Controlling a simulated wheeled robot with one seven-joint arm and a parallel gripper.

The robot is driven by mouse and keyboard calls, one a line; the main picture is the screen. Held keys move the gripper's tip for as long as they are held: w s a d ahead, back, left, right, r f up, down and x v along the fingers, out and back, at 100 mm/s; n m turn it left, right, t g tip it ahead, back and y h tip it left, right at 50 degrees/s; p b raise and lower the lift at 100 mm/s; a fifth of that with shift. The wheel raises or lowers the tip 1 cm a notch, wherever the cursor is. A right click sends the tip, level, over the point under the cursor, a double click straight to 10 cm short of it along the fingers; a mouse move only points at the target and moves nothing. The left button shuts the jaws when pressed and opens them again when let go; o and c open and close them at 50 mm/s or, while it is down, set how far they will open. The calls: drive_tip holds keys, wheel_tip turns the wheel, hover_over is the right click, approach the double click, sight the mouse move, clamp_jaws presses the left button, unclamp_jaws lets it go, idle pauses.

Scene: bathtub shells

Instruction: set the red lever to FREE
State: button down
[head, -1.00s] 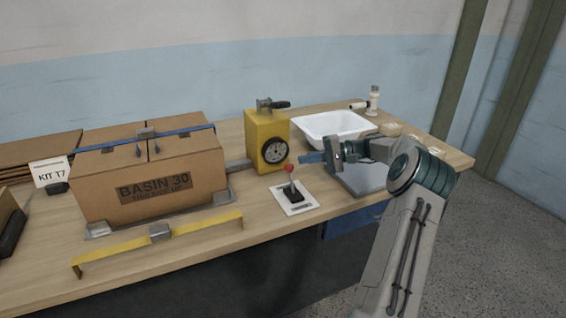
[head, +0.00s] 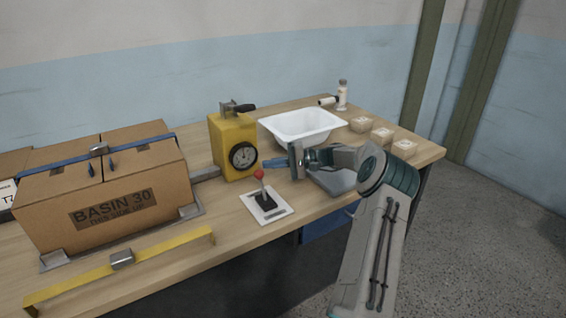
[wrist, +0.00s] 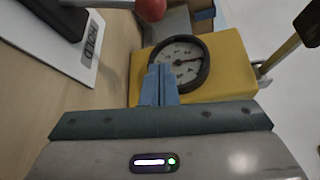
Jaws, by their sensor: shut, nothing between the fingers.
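The red lever (head: 259,175) is a thin stick with a red ball knob, standing on a black base on a white plate (head: 280,212) on the bench. In the wrist view the red knob (wrist: 150,9) is at the top edge, and part of a label on the plate (wrist: 88,45) shows; I cannot read the lever's setting. My gripper (head: 268,163) has blue fingers, shut and empty, pointing left just right of the knob in the head view. In the wrist view its fingertips (wrist: 160,70) lie below the knob, in front of the gauge; I see no contact.
A yellow box with a round gauge (head: 229,150) stands behind the lever. A strapped carton (head: 110,205) is at left, with a yellow bar (head: 170,252) in front. A white basin (head: 300,125) and small boxes (head: 383,134) are behind my arm.

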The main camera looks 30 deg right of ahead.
sight(261, 183)
drive_tip(key=x, duration=0.3)
drive_tip(key=shift+w+a, duration=0.25)
drive_tip(key=shift+a, duration=0.05)
drive_tip(key=s, duration=0.2)
drive_tip(key=shift+s+a+r+p, duration=0.1)
drive_tip(key=shift+s+r+p, duration=0.2)
drive_tip(key=shift+s+p, duration=0.1)
drive_tip(key=shift+s+a, duration=0.15)
drive_tip(key=shift+s, duration=0.4)
